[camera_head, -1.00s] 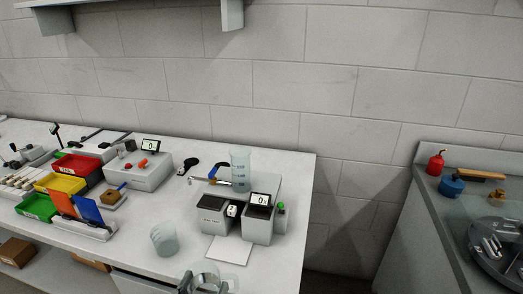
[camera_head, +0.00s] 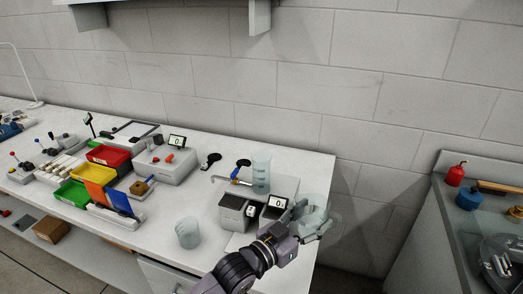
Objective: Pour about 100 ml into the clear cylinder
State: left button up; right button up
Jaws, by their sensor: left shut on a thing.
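The clear cylinder (camera_head: 261,176) is a tall, pale blue see-through vessel with marks on its side. My wrist and gripper hide part of the bench front. My right gripper is not in view.
A second translucent cup (camera_head: 187,234) stands at the bench's front. Grey boxes (camera_head: 233,211) with a small display (camera_head: 277,202) stand between the held vessel and the cup. A blue-handled tool (camera_head: 238,173) lies left of the cylinder. Coloured bins (camera_head: 91,174) fill the left.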

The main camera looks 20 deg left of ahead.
pick_arm(q)
jog(key=w+a+r+p, duration=0.2)
jog(key=w+r, duration=0.3)
jog(key=w, duration=0.3)
jog(key=shift+w+a+r, duration=0.2)
jog(key=shift+w, duration=0.2)
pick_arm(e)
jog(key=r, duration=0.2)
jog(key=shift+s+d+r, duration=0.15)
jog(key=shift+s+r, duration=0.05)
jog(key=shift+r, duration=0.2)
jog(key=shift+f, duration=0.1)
pick_arm(q)
jog(key=a+r+n+t+h+b, duration=0.1)
jog(key=a+r+n+t+b, duration=0.1)
jog(key=n, duration=0.4)
jog(key=shift+w+a+r+n+b, duration=0.35)
jog(key=shift+a+r+b, duration=0.4)
jog(key=shift+a+r, duration=0.4)
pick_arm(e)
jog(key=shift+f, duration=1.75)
pick_arm(q)
jog(key=shift+a+r+n+t, duration=0.15)
jog(key=shift+r+n+t, duration=0.2)
jog(key=shift+r, duration=0.15)
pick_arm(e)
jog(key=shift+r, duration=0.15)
